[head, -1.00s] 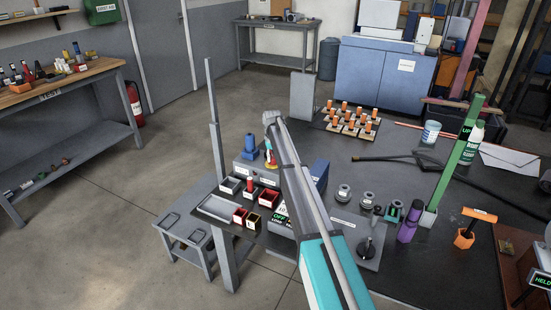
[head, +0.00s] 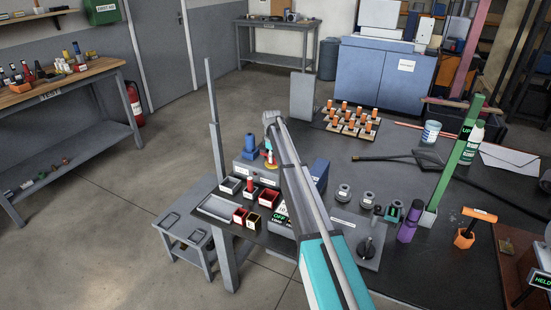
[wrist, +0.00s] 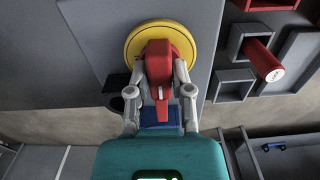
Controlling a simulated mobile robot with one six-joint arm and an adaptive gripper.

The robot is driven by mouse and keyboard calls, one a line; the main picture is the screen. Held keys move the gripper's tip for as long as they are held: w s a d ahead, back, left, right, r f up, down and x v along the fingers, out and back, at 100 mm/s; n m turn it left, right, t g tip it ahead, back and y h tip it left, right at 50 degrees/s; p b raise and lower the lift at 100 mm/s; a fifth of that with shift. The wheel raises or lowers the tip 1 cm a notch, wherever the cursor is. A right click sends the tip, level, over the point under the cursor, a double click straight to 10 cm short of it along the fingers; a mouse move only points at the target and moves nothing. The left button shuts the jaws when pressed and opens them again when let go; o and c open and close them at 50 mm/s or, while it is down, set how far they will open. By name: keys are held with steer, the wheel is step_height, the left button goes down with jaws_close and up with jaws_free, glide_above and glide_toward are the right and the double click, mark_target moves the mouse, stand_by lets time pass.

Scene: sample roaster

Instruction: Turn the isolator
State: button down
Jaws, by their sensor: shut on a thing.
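The isolator has a red handle (wrist: 158,62) on a round yellow disc (wrist: 140,38), seen at the top middle of the wrist view. My gripper (wrist: 160,82) has one finger on each side of the red handle and is shut on it. The handle's narrow end points down toward my palm in that view. My gripper is mostly hidden there by the arm.
Open grey and red bins (head: 268,197) stand close in front of the isolator. A blue block (head: 250,143) is just left of it. A tall grey post (head: 217,150) rises at the bench's left edge. A panel with a black knob (head: 366,248) lies to the right.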

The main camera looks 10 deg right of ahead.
steer(key=shift+s+n, duration=0.2)
steer(key=shift+n, duration=0.1)
steer(key=c, duration=0.6)
jaws_free()
steer(key=shift+o, duration=0.4)
steer(key=shift+w, duration=0.1)
steer(key=shift+r, duration=0.1)
